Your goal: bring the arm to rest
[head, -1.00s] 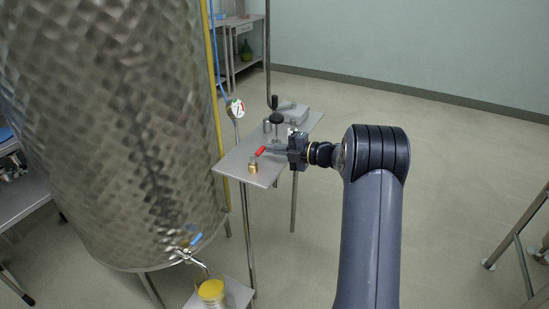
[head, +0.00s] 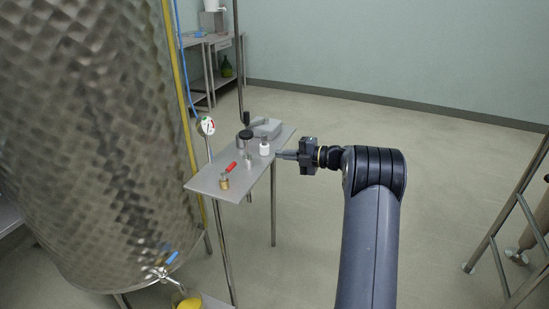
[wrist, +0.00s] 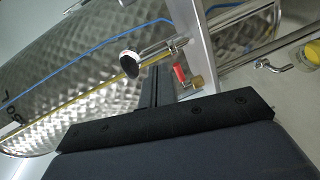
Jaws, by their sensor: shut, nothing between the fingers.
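My gripper (head: 279,154) is shut and empty, at the end of my outstretched arm. In the head view its fingertips are at the right edge of the small steel shelf (head: 205,184). The red-handled valve (head: 231,167) is on the shelf, left of the fingertips and apart from them. In the wrist view the dark fingers (wrist: 155,85) lie close together, with the red handle (wrist: 179,72) just to their right.
A brass fitting (head: 224,182), a white-bodied part (head: 264,149), a black knob (head: 245,135) and a grey box (head: 267,128) are on the shelf. The steel vat (head: 90,130) stands left, a ladder-like frame (head: 500,230) right.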

